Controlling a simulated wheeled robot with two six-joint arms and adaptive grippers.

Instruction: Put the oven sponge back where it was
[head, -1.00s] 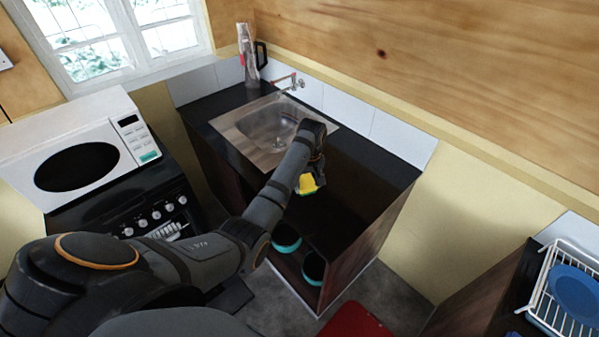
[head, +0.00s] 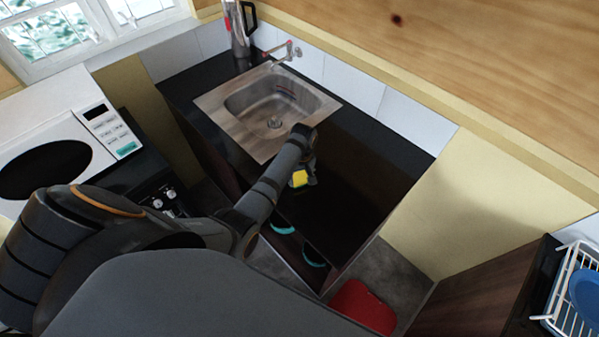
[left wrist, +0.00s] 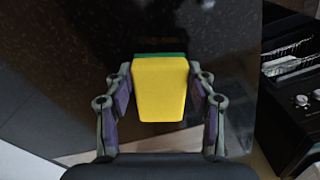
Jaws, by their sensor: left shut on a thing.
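The yellow sponge (left wrist: 160,92) with a green layer is between the fingers of my left gripper (left wrist: 160,100) in the left wrist view. In the head view the sponge (head: 300,178) shows at the end of my left arm, with the left gripper (head: 303,172) shut on it. It is over the dark counter, just in front of the sink (head: 268,108). The fingers partly hide it in the head view. I cannot tell whether the sponge touches the counter. My right gripper is not in view.
A tap (head: 285,52) and a jug (head: 240,25) stand behind the sink. A white microwave (head: 60,150) is at the left. Teal-rimmed bowls (head: 313,255) sit low in the cabinet. A red object (head: 362,306) lies on the floor. A dish rack (head: 572,300) is at the right.

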